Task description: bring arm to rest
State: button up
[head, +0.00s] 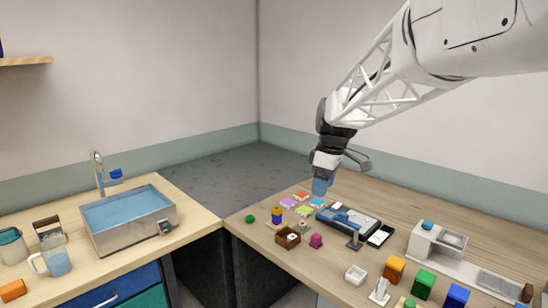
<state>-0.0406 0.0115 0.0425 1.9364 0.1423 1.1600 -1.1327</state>
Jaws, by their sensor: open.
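My gripper (320,190) hangs pointing down above the back of the wooden table (400,200), beside several small coloured tiles. Its blue-tipped end shows small in the head view, and nothing can be seen held in it. My white lattice arm reaches in from the upper right and bends down at a black wrist. No glass rods can be made out at this size.
Below my gripper are coloured tiles (302,197) and a dark blue device (348,221). A brown box (287,238), coloured blocks (424,283) and a white machine (437,242) stand nearer. A sink (128,220) is at left. The air around the arm looks clear.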

jog(key=s+d+f+m+t, duration=0.1)
jog(key=s+m, duration=0.5)
jog(key=s, duration=1.2)
jog(key=s+d+f+m+t+h, duration=0.1)
jog(key=s+d+f+m, duration=0.3)
jog(key=s, duration=1.4)
notch_tip(320, 180, down, 2)
jog(key=m, duration=0.3)
jog(key=shift+s+d+t, duration=0.2)
jog(key=shift+t, duration=0.1)
